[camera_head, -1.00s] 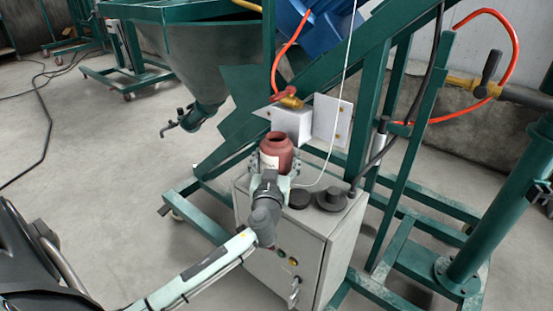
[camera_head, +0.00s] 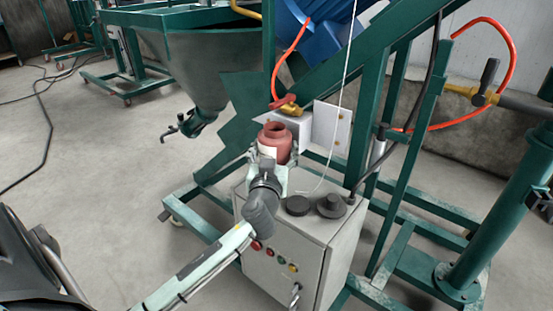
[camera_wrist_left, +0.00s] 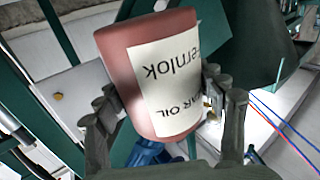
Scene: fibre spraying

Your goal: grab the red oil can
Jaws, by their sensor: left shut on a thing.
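The red oil can (camera_head: 275,143) is a dull red bottle with a round open neck and a white label. My left gripper (camera_head: 270,165) is shut on it and holds it upright, above the left part of the grey control box's top. In the left wrist view the oil can (camera_wrist_left: 120,65) fills the middle, with its printed label facing the camera. The fingers of my left gripper (camera_wrist_left: 160,105) press on both sides of it. My right gripper is not in view.
The grey control box (camera_head: 285,263) has black round caps (camera_head: 331,205) on top and buttons in front. A white bracket (camera_head: 331,128) with a brass valve (camera_head: 290,108) stands close behind the can. Green frame beams (camera_head: 375,120) surround it. Open floor (camera_head: 90,165) lies to the left.

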